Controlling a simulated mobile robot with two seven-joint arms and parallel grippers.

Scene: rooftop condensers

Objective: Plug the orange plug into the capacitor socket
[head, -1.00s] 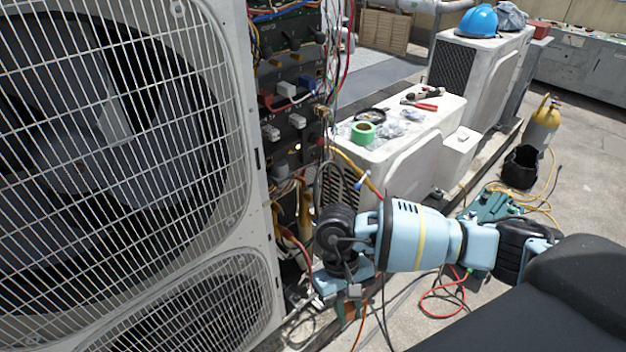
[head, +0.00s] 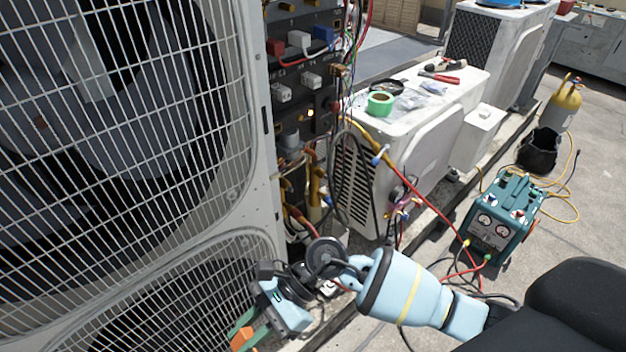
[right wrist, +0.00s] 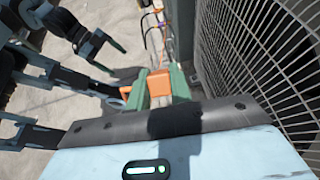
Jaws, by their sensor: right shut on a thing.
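The orange plug (head: 243,340) is at the bottom of the head view, between the green fingers of my right gripper (head: 246,338). In the right wrist view the orange plug (right wrist: 158,82) sits between both green fingers, and the right gripper is shut on it. It is low in front of the large condenser's grille, apart from the panel. The open electrical panel (head: 318,92) beside that condenser carries several connectors; I cannot tell which is the capacitor socket. My left gripper (right wrist: 121,66) shows at the left of the right wrist view, its dark fingers apart and empty.
The large condenser's grille (head: 120,150) fills the left. Loose wires and a red hose (head: 425,198) hang right of the panel. A white condenser (head: 425,120) bears green tape (head: 380,104) and tools. A teal pump unit (head: 505,220) stands on the concrete.

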